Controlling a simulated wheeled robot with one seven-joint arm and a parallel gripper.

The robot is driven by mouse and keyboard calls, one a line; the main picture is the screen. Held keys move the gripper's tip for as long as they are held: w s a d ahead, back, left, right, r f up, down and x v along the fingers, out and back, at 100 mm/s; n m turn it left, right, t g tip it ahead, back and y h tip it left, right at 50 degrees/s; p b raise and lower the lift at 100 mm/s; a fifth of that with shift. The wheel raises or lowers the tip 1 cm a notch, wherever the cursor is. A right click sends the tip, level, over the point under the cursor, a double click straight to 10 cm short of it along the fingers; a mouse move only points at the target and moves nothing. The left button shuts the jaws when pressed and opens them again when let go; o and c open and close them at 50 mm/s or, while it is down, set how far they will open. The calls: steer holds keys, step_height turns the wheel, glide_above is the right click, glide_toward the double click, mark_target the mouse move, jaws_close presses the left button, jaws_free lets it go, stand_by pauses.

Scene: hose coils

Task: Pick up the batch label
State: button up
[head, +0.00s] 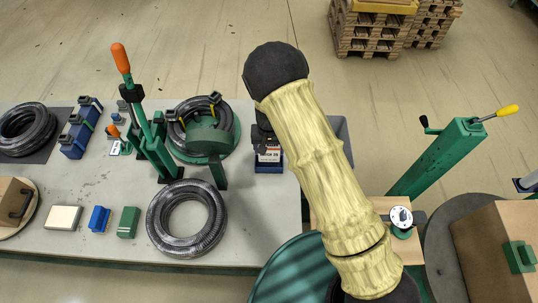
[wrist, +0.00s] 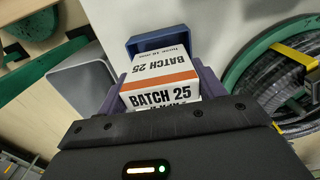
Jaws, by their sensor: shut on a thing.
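The batch label (wrist: 158,72) is a white block with an orange stripe and "BATCH 25" printed on it. In the wrist view it sits between the two purple-blue fingers of my gripper (wrist: 164,80), which is shut on it. A blue holder (wrist: 157,42) shows just behind the label. In the head view the label (head: 270,154) shows below my dark gripper (head: 267,143), just above or at the blue holder (head: 268,168) on the bench. I cannot tell whether the label is clear of the holder. My arm hides part of this area.
A hose coil on a green reel (head: 232,150) stands just left of my gripper. Another hose coil (head: 157,222) lies at the bench's front. A green lever press with an orange handle (head: 121,58) rises further left. A grey tray (wrist: 84,80) is close by.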

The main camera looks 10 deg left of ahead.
steer(key=shift+r+b, duration=0.45)
steer(key=shift+r, duration=1.95)
